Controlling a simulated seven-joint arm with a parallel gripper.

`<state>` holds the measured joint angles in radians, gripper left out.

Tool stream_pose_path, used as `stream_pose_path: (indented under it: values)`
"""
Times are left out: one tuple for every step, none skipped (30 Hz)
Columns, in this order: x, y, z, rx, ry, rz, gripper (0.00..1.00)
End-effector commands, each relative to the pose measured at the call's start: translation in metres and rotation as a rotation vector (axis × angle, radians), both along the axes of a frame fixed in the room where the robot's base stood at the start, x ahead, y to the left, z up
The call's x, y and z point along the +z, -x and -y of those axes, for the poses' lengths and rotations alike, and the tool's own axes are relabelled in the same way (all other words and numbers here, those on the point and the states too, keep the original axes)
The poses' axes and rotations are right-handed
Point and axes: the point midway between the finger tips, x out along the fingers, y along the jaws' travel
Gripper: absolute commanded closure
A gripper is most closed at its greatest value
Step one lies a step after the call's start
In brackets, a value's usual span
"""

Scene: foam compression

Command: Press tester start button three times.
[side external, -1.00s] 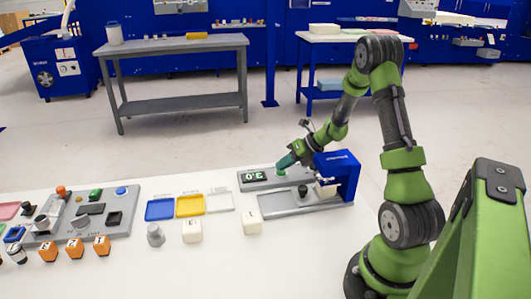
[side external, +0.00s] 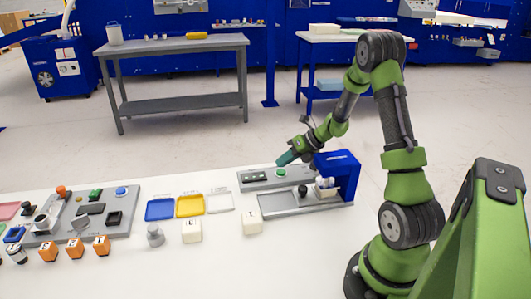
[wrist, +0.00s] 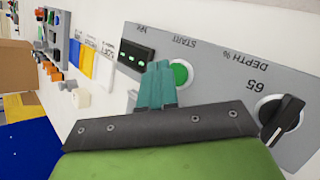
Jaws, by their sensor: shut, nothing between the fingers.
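The tester is a grey panel (side external: 245,185) with a blue press housing (side external: 342,176) at its right end. The round green start button (side external: 280,171) sits on the panel, and it also shows in the wrist view (wrist: 181,73) beside the word START. My gripper (side external: 287,159) is shut and empty, with its teal fingers pointing down at the button. In the side view the tips are just above the button, with a small gap. In the wrist view the fingers (wrist: 156,84) cover the button's left edge. The display (side external: 255,177) shows small green marks.
A black knob (wrist: 282,118) marked DEPTH % stands right of the button. White lettered cubes (side external: 192,231), blue and yellow trays (side external: 190,206) and a grey control board (side external: 75,225) lie to the left.

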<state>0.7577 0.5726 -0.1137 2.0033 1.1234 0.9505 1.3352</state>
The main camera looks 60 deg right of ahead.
Motion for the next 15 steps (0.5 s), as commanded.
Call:
stream_pose_path:
  values:
    - [0.0, 0.0, 0.0, 0.0, 0.0, 0.0, 1.0]
    - [0.0, 0.0, 0.0, 0.0, 0.0, 0.0, 1.0]
    - [0.0, 0.0, 0.0, 0.0, 0.0, 0.0, 1.0]
    - [0.0, 0.0, 0.0, 0.0, 0.0, 0.0, 1.0]
    - [0.0, 0.0, 0.0, 0.0, 0.0, 0.0, 1.0]
    - [0.0, 0.0, 0.0, 0.0, 0.0, 0.0, 1.0]
    - [0.0, 0.0, 0.0, 0.0, 0.0, 0.0, 1.0]
    - [0.001, 0.0, 0.0, 0.001, 0.001, 0.0, 1.0]
    - [0.003, 0.0, 0.0, 0.0, 0.001, 0.001, 1.0]
    - [0.006, -0.001, 0.0, 0.001, 0.002, 0.001, 1.0]
    - [0.008, -0.001, 0.0, 0.001, 0.002, 0.001, 1.0]
    - [0.013, -0.001, 0.0, 0.002, 0.004, 0.003, 1.0]
    - [0.016, -0.001, 0.0, 0.002, 0.004, 0.003, 1.0]
    - [0.019, -0.001, 0.0, 0.002, 0.003, 0.003, 1.0]
    - [0.023, -0.001, 0.0, 0.002, 0.004, 0.003, 1.0]
